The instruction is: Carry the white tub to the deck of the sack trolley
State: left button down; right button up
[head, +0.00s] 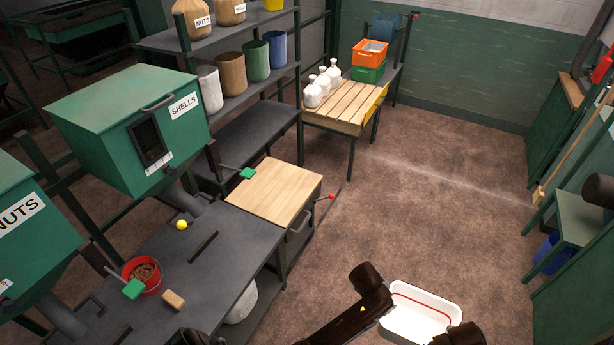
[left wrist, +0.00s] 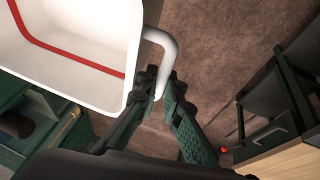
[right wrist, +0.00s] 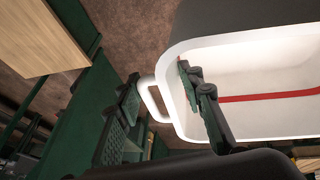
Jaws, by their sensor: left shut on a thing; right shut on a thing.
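The white tub (head: 408,328) with a red line around its inside is at the bottom of the head view, held up between my two arms. It looks empty. In the left wrist view its left-side handle (left wrist: 168,55) runs down to my left gripper (left wrist: 163,97), which is shut on it. In the right wrist view my right gripper (right wrist: 158,88) is shut at the other handle (right wrist: 149,98), one finger over the inside of the tub wall. In the head view my arms hide the handles. I cannot make out the sack trolley's deck for certain.
A dark workbench (head: 225,250) with a wooden top (head: 275,190) stands to the left. Green benches line the right wall. The brown floor (head: 430,190) between is clear.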

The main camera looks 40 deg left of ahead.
aim_at(276, 188)
jog(key=u, duration=0.1)
jog(key=i, duration=2.2)
jog(key=u, duration=1.05)
jog(key=i, duration=0.7)
jog(key=u, duration=1.35)
jog(key=i, duration=0.6)
jog(key=u, duration=0.5)
